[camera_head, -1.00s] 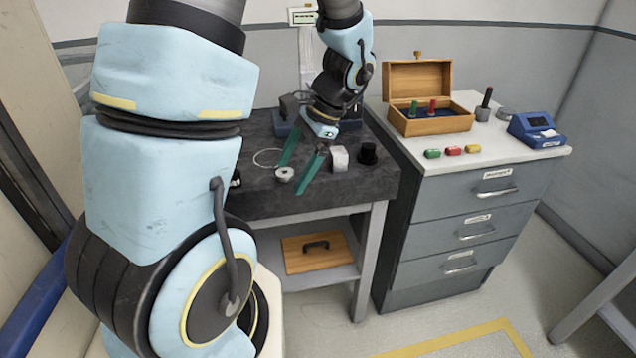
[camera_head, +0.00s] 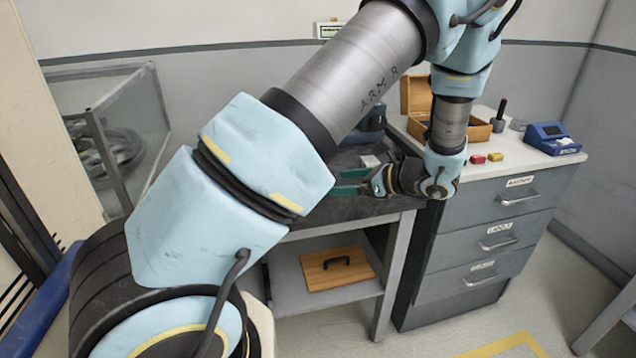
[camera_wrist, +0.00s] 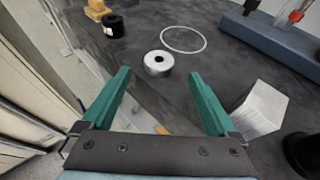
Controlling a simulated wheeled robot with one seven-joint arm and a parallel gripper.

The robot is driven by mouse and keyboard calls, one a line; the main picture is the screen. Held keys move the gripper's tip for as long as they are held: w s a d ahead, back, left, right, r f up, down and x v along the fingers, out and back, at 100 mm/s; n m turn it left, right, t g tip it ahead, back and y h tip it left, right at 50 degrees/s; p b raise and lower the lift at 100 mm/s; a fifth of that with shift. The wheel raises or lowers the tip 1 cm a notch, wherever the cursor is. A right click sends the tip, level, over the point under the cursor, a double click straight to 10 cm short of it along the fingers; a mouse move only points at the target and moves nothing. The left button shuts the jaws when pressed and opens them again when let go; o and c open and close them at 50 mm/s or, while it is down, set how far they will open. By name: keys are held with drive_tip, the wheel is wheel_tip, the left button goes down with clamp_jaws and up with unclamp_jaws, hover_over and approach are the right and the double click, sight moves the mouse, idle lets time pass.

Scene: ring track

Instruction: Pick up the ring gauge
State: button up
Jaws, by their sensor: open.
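The ring gauge (camera_wrist: 157,69), a short silvery metal ring with a dark centre hole, lies on the dark bench top (camera_wrist: 205,65). In the wrist view it shows just beyond my fingertips and roughly midway between them. My gripper (camera_wrist: 160,88) has two green fingers spread wide with nothing between them. In the head view my gripper (camera_head: 340,182) lies nearly level at the bench's right front part, fingers pointing left. The ring gauge is not visible there; my arm covers much of the bench.
A thin wire ring (camera_wrist: 183,39) lies beyond the gauge. A black ring (camera_wrist: 113,27) stands at upper left. A pale metal block (camera_wrist: 262,108) is close to my right finger, with a black object (camera_wrist: 302,155) nearby. A drawer cabinet (camera_head: 485,235) stands right of the bench.

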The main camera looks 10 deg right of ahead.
drive_tip(key=x, duration=0.1)
drive_tip(key=p+x, duration=0.1)
drive_tip(key=x, duration=0.1)
drive_tip(key=p+x, duration=0.1)
drive_tip(key=shift+w+a+r, duration=0.1)
drive_tip(key=shift+a+r, duration=0.15)
drive_tip(key=shift+a, duration=0.05)
drive_tip(key=shift+w+a+f, duration=0.3)
drive_tip(key=shift+w, duration=0.05)
clamp_jaws()
